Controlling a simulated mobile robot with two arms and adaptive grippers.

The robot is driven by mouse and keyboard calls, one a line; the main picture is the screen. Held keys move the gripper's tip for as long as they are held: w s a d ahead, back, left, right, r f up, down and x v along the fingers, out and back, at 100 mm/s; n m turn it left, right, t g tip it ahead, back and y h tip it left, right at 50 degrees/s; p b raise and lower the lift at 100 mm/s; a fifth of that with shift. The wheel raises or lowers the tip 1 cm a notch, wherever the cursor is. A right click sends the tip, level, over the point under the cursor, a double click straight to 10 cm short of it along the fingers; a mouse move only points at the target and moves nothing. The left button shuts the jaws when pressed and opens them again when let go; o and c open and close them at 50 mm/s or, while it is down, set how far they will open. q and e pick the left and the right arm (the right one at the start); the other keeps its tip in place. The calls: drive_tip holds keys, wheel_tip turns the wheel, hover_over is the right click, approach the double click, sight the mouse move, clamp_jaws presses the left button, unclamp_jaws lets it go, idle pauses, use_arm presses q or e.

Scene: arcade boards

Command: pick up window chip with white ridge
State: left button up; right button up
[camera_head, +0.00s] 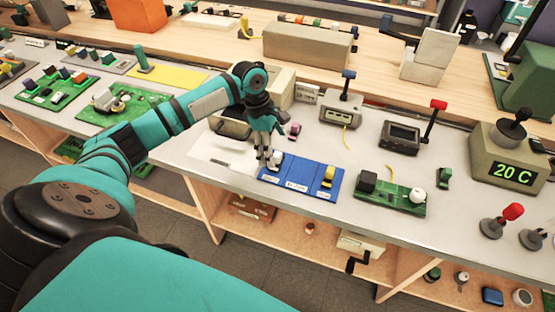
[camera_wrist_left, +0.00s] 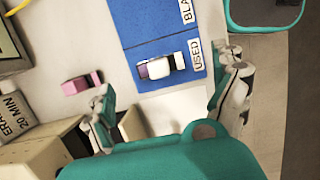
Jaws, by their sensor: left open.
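A small dark-purple chip with a white ridge (camera_wrist_left: 160,68) lies on the blue mat (camera_wrist_left: 135,18), in the part labelled USED. In the head view, this white-topped chip (camera_head: 277,157) sits at the mat's (camera_head: 312,183) left end, right beside my left fingers. My left gripper (camera_head: 267,160) points down there, open and empty. In the left wrist view its fingertips (camera_wrist_left: 170,92) are spread wide, with the chip ahead between them. My right gripper is not in view.
A pink chip (camera_wrist_left: 82,84) lies on the bench left of the mat, also in the head view (camera_head: 295,130). A yellow chip (camera_head: 328,176) sits at the mat's right end. A green board (camera_head: 392,197) stands to the right. A box marked ERASE (camera_wrist_left: 22,125) is close by.

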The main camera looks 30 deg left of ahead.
sight(276, 154)
use_arm(q)
drive_tip(key=x, duration=0.5)
drive_tip(key=shift+w+a+f+p, duration=0.1)
drive_tip(key=shift+a+p, duration=0.15)
drive_tip(key=shift+p, duration=0.05)
drive_tip(key=c, duration=1.2)
